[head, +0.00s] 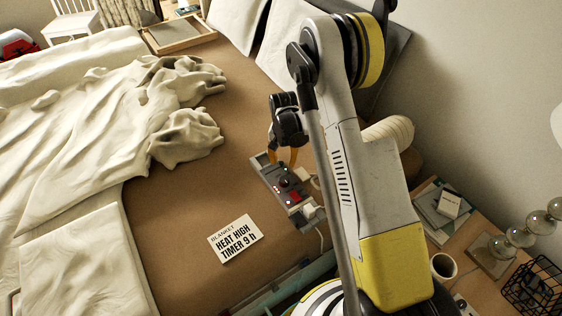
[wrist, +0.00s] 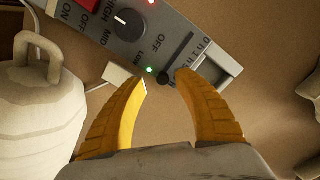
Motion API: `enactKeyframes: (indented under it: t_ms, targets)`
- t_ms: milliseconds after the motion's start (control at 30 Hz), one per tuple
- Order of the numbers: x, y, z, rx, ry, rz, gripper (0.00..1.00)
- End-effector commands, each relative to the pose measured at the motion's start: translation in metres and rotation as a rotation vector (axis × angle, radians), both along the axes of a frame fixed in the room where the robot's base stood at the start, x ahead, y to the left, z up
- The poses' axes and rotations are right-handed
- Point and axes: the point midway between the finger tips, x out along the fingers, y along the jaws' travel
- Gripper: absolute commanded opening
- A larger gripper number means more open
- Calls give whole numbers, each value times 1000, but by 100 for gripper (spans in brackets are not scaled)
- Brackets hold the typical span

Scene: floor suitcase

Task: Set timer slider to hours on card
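A grey control box (head: 284,190) lies on the brown bed sheet near the bed's right edge. In the wrist view the box (wrist: 90,30) shows a red ON/OFF switch (wrist: 83,8), a round dial (wrist: 130,23) and a slot with a printed scale. The black timer slider knob (wrist: 165,77) sits at the slot's near end, by a lit green light (wrist: 149,70). My gripper (head: 284,158) is over the box, its yellow fingers open; in the wrist view the knob appears between the fingertips (wrist: 163,80). Contact cannot be told. The card (head: 235,239) reads HEAT HIGH, TIMER 9 h.
Rumpled cream bedding (head: 120,110) covers the left of the bed. A pale jug-like object (wrist: 38,110) stands left in the wrist view. At right, a bedside table holds books (head: 440,212), a mug (head: 443,265) and a wire basket (head: 530,285). The sheet around the card is clear.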

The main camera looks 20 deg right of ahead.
Motion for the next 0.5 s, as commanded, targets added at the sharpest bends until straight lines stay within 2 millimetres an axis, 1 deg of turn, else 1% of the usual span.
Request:
enactKeyframes:
  t_ms: [300, 367, 467, 500]
  targets:
    - [0, 2, 3, 2, 1, 2, 37]
    - [0, 2, 8, 2, 1, 2, 37]
    - [-1, 2, 24, 2, 1, 2, 37]
    - [-1, 2, 33, 2, 1, 1, 37]
